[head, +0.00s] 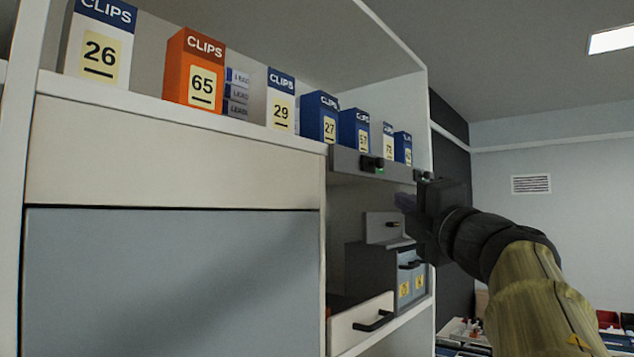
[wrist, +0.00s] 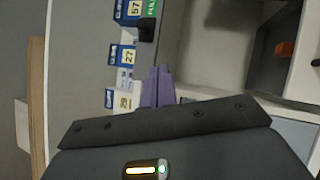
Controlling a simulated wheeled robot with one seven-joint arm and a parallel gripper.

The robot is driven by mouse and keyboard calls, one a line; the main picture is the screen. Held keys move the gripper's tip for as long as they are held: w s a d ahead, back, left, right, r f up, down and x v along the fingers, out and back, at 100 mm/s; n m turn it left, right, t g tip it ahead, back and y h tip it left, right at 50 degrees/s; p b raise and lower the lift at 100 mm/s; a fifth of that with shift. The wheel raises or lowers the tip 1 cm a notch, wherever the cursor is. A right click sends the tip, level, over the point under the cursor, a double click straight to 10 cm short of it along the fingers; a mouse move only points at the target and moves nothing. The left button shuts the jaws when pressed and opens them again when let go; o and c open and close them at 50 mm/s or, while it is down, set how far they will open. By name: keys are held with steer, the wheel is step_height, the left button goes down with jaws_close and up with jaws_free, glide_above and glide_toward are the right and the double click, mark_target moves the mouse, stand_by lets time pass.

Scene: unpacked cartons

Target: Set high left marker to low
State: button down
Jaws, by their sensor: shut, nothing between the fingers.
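A grey rail (head: 345,161) runs along the front edge of the shelf, below the blue clip boxes. A black marker knob (head: 371,163) with a small green spot sits on it. A second dark piece with green (head: 422,176) is farther right, partly hidden by my gripper. In the wrist view a black block (wrist: 147,29) with a green patch beside it lies just beyond the fingers. My gripper (head: 404,202) is shut and empty, below and to the right of the left knob, apart from it. Its purple fingers (wrist: 158,88) are together in the wrist view. I cannot read the marker's setting.
Clip boxes such as the orange one (head: 193,72) line the shelf above.

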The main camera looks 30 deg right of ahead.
steer(key=shift+s+a+r+n+y, duration=0.2)
steer(key=shift+s+r+n, duration=0.2)
steer(key=shift+r+n, duration=0.05)
steer(key=shift+s+a+r+n+y, duration=0.15)
steer(key=shift+s+r+n+y, duration=0.05)
steer(key=shift+s+r+n, duration=0.25)
steer(key=p, duration=0.5)
glide_toward(369, 165)
steer(key=w+a, duration=0.2)
steer(key=shift+w+d+r+p, duration=0.7)
steer(key=shift+w+d+p, duration=0.25)
steer(key=shift+p, duration=0.25)
steer(key=shift+d, duration=0.4)
steer(key=shift+w, duration=0.1)
steer(key=shift+w, duration=0.1)
